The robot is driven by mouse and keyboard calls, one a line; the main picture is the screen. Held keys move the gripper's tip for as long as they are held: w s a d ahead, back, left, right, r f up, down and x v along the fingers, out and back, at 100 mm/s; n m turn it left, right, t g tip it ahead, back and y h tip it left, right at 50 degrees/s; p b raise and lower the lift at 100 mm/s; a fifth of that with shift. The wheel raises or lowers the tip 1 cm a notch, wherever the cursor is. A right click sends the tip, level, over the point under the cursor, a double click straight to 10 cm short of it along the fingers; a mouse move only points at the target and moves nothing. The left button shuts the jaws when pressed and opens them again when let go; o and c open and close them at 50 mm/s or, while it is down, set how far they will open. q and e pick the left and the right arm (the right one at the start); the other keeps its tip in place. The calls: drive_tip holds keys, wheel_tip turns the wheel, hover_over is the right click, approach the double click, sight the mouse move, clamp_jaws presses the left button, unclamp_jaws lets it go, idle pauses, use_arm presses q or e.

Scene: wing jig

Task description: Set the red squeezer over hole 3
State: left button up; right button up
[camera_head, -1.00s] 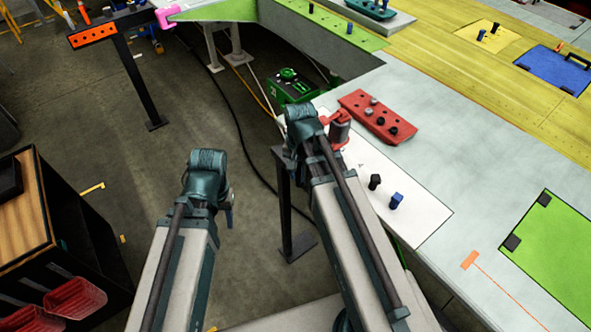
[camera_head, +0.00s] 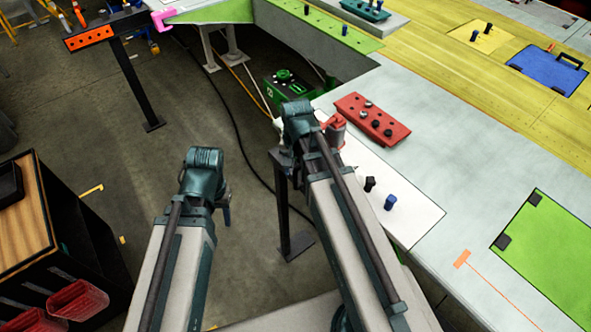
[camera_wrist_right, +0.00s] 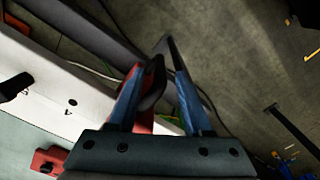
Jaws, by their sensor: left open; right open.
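The red squeezer (camera_head: 335,132) is at the left edge of the white plate (camera_head: 400,205), partly hidden by my right wrist. In the right wrist view its red and dark body (camera_wrist_right: 150,92) shows between my right gripper's blue fingers (camera_wrist_right: 158,70), close to the left finger. The right gripper is open; I cannot tell if either finger touches the squeezer. The white plate also shows in the right wrist view (camera_wrist_right: 50,85), with small dark holes. I cannot tell which is hole 3. My left gripper (camera_head: 226,206) is open and empty, pointing down over the floor.
A black peg (camera_head: 370,184) and a blue peg (camera_head: 390,201) stand on the white plate. A red block with knobs (camera_head: 372,120) lies just behind it. A dark post (camera_head: 285,205) stands under the bench edge beside my right arm. A green panel (camera_head: 550,250) lies right.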

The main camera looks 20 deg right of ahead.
use_arm(q)
wheel_tip(320, 180, up, 11)
drive_tip(key=p, duration=1)
use_arm(e)
wheel_tip(320, 180, up, 11)
drive_tip(key=shift+f, duration=0.1)
